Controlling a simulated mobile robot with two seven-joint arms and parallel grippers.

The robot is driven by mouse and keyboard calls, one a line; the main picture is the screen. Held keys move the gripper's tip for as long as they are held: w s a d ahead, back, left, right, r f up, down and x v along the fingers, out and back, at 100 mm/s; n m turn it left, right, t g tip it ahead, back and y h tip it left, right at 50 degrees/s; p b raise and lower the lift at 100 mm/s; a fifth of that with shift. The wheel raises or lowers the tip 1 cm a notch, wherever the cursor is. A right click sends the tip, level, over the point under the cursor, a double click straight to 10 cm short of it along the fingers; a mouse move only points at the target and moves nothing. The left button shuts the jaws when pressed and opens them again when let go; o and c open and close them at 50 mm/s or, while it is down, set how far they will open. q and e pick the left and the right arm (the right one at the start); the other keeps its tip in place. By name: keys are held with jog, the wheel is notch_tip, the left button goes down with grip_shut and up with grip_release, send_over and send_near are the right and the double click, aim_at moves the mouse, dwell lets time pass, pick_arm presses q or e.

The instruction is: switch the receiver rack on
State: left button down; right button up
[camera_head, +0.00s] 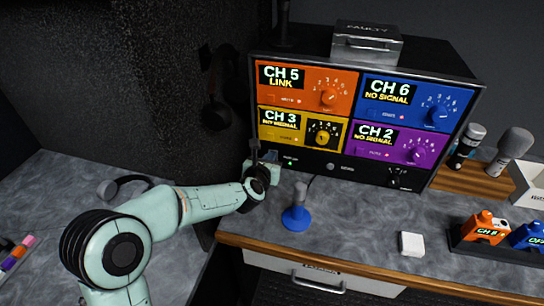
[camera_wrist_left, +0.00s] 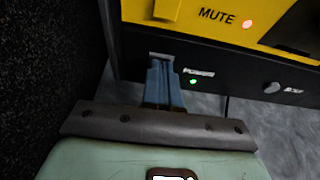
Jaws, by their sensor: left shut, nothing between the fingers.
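The receiver rack (camera_head: 345,168) is a black case holding four coloured channel units, and their displays are lit. CH 5 reads LINK; CH 6 and CH 2 read NO SIGNAL, and the yellow CH 3 unit (camera_head: 280,123) also shows text. A small green light (camera_wrist_left: 193,81) glows under the POWER label (camera_wrist_left: 200,72) on the rack's bottom strip. My left gripper (camera_head: 255,155) is shut and empty at the strip's lower left. In the left wrist view its fingers (camera_wrist_left: 161,68) point at the strip just left of that label. The fingers hide the switch area; contact is unclear. My right gripper is out of view.
A blue microphone stand (camera_head: 296,213), a white block (camera_head: 411,244) and orange and blue packs (camera_head: 487,228) stand on the grey counter. A FAULTY box (camera_head: 366,45) sits on the rack. Microphones (camera_head: 510,150) stand right. A dark wall is close on the left.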

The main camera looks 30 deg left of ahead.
pick_arm(q)
jog(key=shift+b+v, duration=0.85)
jog(key=shift+v, duration=2.65)
